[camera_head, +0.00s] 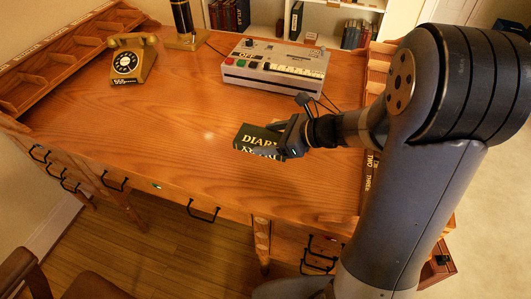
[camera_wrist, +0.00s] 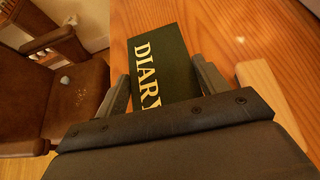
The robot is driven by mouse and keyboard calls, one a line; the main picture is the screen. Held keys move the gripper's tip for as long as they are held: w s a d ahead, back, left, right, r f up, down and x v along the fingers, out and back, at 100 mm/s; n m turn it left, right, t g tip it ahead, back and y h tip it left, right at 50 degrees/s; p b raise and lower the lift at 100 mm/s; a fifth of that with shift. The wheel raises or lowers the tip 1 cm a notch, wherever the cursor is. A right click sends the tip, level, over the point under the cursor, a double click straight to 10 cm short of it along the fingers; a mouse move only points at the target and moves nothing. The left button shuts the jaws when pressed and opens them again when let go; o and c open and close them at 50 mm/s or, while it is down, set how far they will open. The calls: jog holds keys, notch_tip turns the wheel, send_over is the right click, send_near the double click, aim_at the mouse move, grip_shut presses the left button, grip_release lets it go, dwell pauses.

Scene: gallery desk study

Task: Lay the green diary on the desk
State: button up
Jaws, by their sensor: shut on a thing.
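The green diary (camera_head: 259,138) is a dark green book with "DIARY" in pale letters on its cover. My gripper (camera_head: 284,139) is shut on its right end in the head view, above or at the front part of the wooden desk (camera_head: 190,110). In the wrist view the diary (camera_wrist: 160,68) sits between the two fingers of my gripper (camera_wrist: 163,82), cover facing the camera. I cannot tell whether the diary touches the desk top. Its gripped end is partly hidden by the gripper.
A yellow telephone (camera_head: 132,60) stands at the back left. A light-coloured machine with coloured buttons (camera_head: 275,71) stands at the back, near a lamp base (camera_head: 186,38). A brown chair (camera_wrist: 75,90) is beyond the front edge. The desk's left and middle are clear.

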aim_at(269, 168)
notch_tip(269, 168, down, 9)
jog(key=shift+r+b, duration=0.1)
jog(key=shift+b, duration=0.7)
jog(key=shift+f, duration=0.2)
jog(key=o, duration=1.3)
jog(key=shift+c, duration=0.2)
jog(key=shift+r, duration=0.1)
jog(key=shift+r, duration=0.25)
jog(key=p+v, duration=0.1)
jog(key=v, duration=1.1)
jog(key=shift+s+d+f, duration=0.1)
jog(key=shift+f, duration=0.05)
